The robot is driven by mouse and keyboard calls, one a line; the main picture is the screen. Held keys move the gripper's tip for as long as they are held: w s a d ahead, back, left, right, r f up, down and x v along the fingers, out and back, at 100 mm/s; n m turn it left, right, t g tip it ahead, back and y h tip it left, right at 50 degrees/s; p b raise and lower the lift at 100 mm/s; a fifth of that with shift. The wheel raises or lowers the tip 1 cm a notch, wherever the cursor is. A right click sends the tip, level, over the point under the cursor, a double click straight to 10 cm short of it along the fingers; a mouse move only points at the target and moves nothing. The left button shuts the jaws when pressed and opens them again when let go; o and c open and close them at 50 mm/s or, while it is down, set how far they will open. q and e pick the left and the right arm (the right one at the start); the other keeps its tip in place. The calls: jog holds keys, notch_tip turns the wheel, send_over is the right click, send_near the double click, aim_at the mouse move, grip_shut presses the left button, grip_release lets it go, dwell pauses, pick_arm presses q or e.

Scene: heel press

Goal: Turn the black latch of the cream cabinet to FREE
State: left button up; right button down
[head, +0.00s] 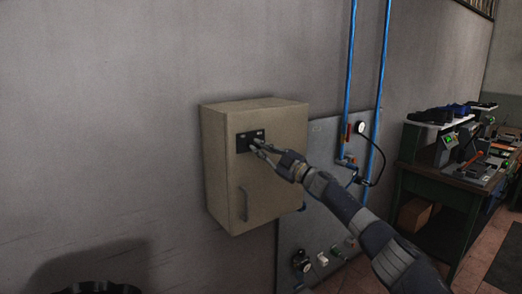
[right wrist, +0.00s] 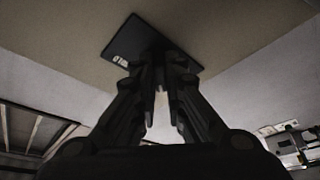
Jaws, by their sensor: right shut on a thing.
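The cream cabinet (head: 270,190) hangs on the grey wall, its door closed, with a grey bar handle (head: 244,203) low on the door. A black latch plate (head: 243,141) with small white lettering is near the door's top; it also shows in the right wrist view (right wrist: 133,45). My right gripper (head: 257,147) reaches in from the right, its fingertips at the plate. In the right wrist view the fingers (right wrist: 160,72) are closed together on the black latch, which they mostly hide. I cannot tell the latch's angle. My left gripper is not in view.
A grey panel (head: 323,140) with blue pipes (head: 352,75), a gauge (head: 361,127) and knobs is right of the cabinet, behind my arm. A green workbench (head: 445,185) with machines stands farther right. A dark round bin (head: 95,287) is at lower left. The wall left of the cabinet is clear.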

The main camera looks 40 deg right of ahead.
jog(key=c, duration=1.7)
grip_release()
jog(key=shift+o, duration=0.2)
jog(key=v, duration=1.2)
jog(key=shift+f, duration=0.15)
